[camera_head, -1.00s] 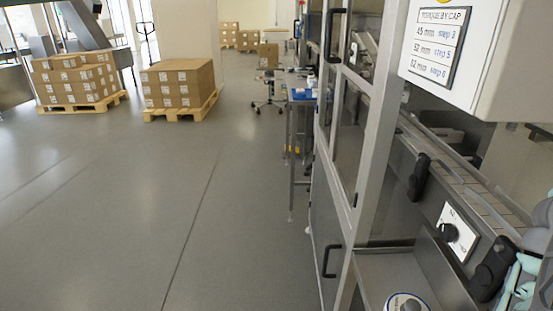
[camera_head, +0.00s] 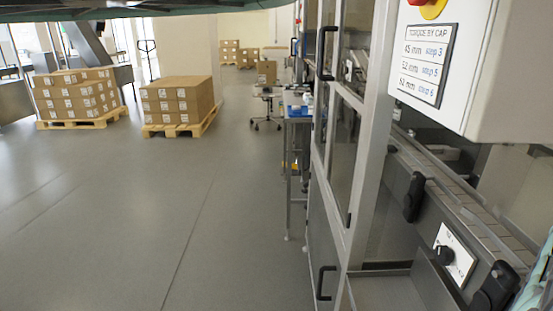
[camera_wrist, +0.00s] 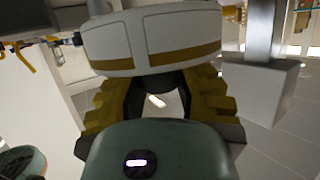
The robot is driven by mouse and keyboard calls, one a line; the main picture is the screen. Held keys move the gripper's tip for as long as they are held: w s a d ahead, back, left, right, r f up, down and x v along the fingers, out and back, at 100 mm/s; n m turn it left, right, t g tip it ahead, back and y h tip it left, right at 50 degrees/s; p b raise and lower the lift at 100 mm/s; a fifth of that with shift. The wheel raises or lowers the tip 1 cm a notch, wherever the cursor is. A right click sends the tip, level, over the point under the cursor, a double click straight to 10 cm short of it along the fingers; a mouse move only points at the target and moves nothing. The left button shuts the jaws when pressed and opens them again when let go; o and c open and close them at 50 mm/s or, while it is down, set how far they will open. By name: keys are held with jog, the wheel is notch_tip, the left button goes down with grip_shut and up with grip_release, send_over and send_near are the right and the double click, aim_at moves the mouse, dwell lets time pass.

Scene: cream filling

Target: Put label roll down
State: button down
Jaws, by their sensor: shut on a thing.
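The label roll (camera_wrist: 150,40), white with a gold-brown band, shows large at the top of the wrist view. My gripper (camera_wrist: 157,88) has its yellow-brown fingers on either side of the roll's near part and is shut on it. The roll's far side is cut off or hidden. In the head view neither the roll nor my fingers can be made out; only a dark green part of mine (camera_head: 150,10) crosses the top edge.
In the head view a machine with glass doors (camera_head: 340,130), a control box (camera_head: 470,70) and a conveyor (camera_head: 465,195) fill the right. A metal tray (camera_head: 385,293) juts out below. Loaded pallets (camera_head: 178,105) stand back left. The grey floor (camera_head: 130,220) is clear. A blue-topped table (camera_head: 298,112) stands further back.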

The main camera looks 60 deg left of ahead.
jog(key=shift+w+d+f, duration=0.1)
jog(key=shift+w+d, duration=0.05)
jog(key=shift+w, duration=0.8)
jog(key=shift+w+d+f, duration=0.1)
jog(key=shift+w+d, duration=0.05)
jog(key=shift+w, duration=0.85)
jog(key=shift+w+d+f, duration=0.1)
jog(key=shift+w+d, duration=0.05)
jog(key=shift+w, duration=0.8)
jog(key=shift+f, duration=1.7)
jog(key=shift+f, duration=0.15)
jog(key=c, duration=0.8)
grip_release()
jog(key=shift+o, duration=0.2)
jog(key=shift+a, duration=0.1)
jog(key=b+v, duration=0.2)
jog(key=v, duration=1)
jog(key=shift+w, duration=0.1)
